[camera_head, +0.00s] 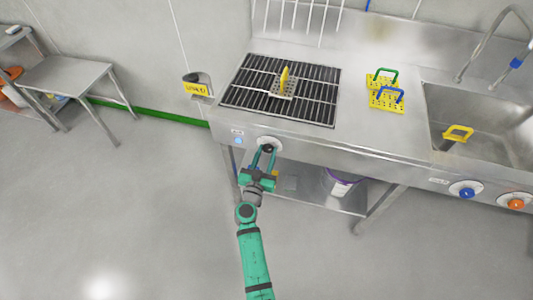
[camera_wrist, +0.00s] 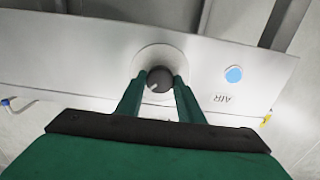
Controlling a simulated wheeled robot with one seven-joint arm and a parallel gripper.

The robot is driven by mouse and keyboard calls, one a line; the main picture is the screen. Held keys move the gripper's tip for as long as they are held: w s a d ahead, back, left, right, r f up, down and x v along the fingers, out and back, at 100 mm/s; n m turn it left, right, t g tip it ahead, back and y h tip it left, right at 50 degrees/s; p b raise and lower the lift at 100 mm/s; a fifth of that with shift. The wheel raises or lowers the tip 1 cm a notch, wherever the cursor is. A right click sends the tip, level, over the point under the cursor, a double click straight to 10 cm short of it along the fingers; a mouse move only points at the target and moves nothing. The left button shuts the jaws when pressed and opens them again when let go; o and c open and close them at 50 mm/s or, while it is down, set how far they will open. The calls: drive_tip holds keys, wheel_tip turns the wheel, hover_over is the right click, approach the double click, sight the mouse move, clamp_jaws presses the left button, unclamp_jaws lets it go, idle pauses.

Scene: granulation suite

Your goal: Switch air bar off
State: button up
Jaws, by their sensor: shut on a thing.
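The air bar knob (camera_wrist: 160,79) is a dark round knob with a light pointer mark on a pale round plate, set in the steel front panel beside an "AIR" label (camera_wrist: 222,99). It also shows in the head view (camera_head: 268,148) on the counter's front edge, below the black grate (camera_head: 300,105). My gripper (camera_wrist: 158,84) has its two green fingers on either side of the knob and is shut on it. It also shows in the head view (camera_head: 264,156). The pointer mark is small, so the exact setting is hard to tell. A blue light (camera_wrist: 234,74) shows beside the label.
A yellow-handled plate (camera_head: 284,82) stands on the grate. Two yellow perforated plates with green (camera_head: 385,74) and blue handles sit by the sink (camera_head: 440,95). Blue (camera_head: 467,191) and orange (camera_head: 515,204) knobs are on the panel at right. Floor at left is clear.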

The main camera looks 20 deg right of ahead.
drive_tip(key=shift+n, duration=0.3)
drive_tip(key=n, duration=0.3)
drive_tip(key=shift+n, duration=0.3)
drive_tip(key=n, duration=0.4)
drive_tip(key=shift+n, duration=0.3)
drive_tip(key=n, duration=0.4)
drive_tip(key=shift+f+n, duration=0.1)
drive_tip(key=shift+n, duration=2.4)
drive_tip(key=o, duration=1.1)
drive_tip(key=shift+c, duration=0.2)
drive_tip(key=shift+a, duration=0.1)
